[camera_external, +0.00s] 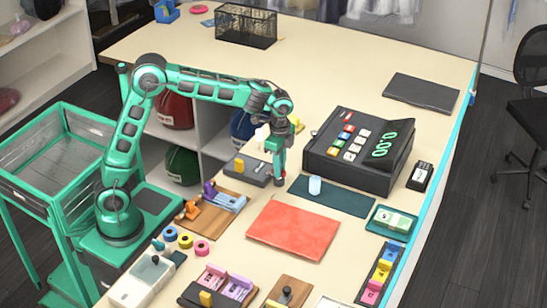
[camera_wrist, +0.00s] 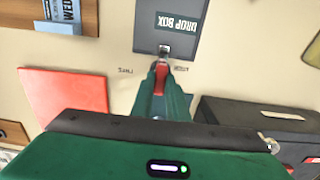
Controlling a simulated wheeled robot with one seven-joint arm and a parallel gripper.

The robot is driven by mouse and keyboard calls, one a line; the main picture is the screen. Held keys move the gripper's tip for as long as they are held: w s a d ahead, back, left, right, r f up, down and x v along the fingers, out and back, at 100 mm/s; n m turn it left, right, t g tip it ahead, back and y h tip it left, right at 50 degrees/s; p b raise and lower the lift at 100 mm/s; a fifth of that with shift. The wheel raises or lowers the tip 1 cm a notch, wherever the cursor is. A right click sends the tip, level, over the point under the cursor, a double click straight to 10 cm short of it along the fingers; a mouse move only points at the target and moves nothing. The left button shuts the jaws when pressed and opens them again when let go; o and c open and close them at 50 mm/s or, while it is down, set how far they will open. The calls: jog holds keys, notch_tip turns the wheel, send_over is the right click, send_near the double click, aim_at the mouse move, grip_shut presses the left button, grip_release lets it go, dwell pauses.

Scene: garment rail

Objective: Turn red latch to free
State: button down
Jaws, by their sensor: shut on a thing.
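The red latch (camera_wrist: 161,68) shows in the wrist view as a small red piece between my fingertips, at the near edge of a dark grey drop box (camera_wrist: 150,30). My gripper (camera_wrist: 160,75) is shut on it, and the fingers cover much of it. Small printed marks on the table flank the latch, too small to read surely. In the external view my gripper (camera_external: 278,180) points down at the table beside the grey drop box (camera_external: 257,172). The latch itself is hidden there.
A black cash register (camera_external: 350,155) stands close on the right, with a dark mat (camera_external: 340,199) before it. A red sheet (camera_external: 293,230) lies in front. A wooden board (camera_external: 207,222) with purple and orange pieces is at left. Bare tabletop lies behind.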

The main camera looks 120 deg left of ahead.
jog(key=shift+n, duration=0.3)
jog(key=n, duration=0.3)
jog(key=shift+n, duration=0.3)
jog(key=n, duration=0.4)
jog(key=shift+n, duration=0.3)
jog(key=n, duration=0.4)
jog(key=shift+d+n, duration=0.1)
jog(key=shift+n, duration=1.7)
jog(key=shift+w, duration=0.1)
jog(key=c, duration=1.7)
grip_release()
jog(key=shift+d, duration=0.1)
